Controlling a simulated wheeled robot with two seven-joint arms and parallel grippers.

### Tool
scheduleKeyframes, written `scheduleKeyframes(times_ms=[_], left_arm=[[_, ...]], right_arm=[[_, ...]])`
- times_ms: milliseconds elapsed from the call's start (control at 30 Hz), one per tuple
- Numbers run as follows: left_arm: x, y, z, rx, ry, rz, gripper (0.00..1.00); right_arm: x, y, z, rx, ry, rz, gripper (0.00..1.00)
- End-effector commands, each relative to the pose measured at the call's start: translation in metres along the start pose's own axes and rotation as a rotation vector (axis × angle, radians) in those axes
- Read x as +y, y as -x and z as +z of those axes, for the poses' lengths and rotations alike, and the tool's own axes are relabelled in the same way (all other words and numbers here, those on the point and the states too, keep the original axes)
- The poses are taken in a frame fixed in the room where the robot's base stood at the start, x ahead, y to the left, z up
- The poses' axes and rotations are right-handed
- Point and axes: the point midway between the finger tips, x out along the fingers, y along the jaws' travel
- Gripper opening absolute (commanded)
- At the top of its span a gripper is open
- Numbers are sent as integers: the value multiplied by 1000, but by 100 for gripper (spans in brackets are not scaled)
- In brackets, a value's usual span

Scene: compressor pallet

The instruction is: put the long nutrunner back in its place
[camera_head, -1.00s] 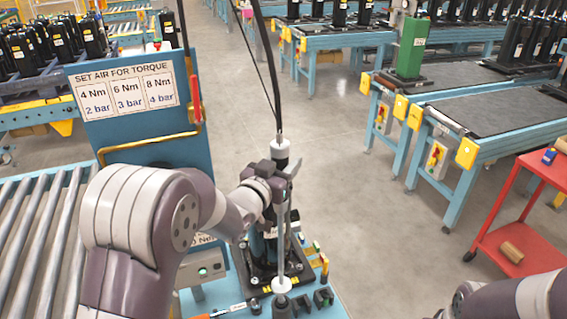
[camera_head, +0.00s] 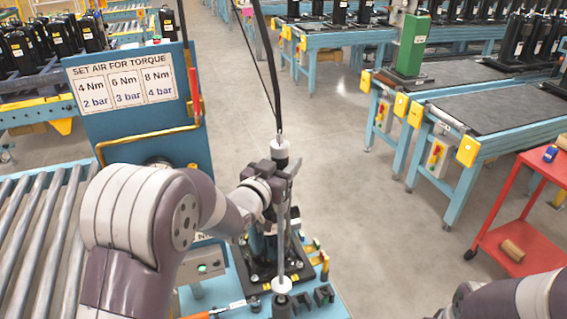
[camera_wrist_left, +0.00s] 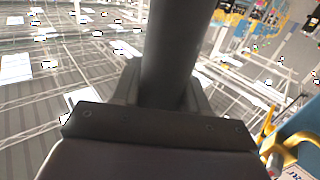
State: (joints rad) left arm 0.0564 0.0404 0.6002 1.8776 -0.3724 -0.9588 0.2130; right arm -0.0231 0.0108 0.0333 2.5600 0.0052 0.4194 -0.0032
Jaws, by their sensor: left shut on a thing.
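The long nutrunner (camera_head: 280,151) is upright, with a white collar near its top, a black hose rising from it and a thin shaft running down. A white disc (camera_head: 281,285) is at the shaft's lower end, just above or at a dark holder (camera_head: 281,305); I cannot tell whether it touches. My left gripper (camera_head: 277,188) is shut on the nutrunner's body. In the left wrist view, the dark cylindrical body (camera_wrist_left: 172,55) stands between the fingers. My right gripper is out of view; only part of that arm shows at bottom right.
A black compressor (camera_head: 262,245) stands on its base behind the shaft. A blue panel with a torque sign (camera_head: 124,87) stands at left, beside a roller conveyor (camera_head: 35,235). An orange-handled tool (camera_head: 232,306) lies near the holder. A red cart (camera_head: 520,215) is at right; the floor between is clear.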

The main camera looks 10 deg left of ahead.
Motion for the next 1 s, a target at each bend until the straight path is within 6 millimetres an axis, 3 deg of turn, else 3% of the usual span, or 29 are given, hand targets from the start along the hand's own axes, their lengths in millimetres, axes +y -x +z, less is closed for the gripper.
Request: scheduleKeyframes(times_ms=[1000], left_arm=[[0, -1, 15, 6, -1, 0, 0]], right_arm=[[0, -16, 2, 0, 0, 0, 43]])
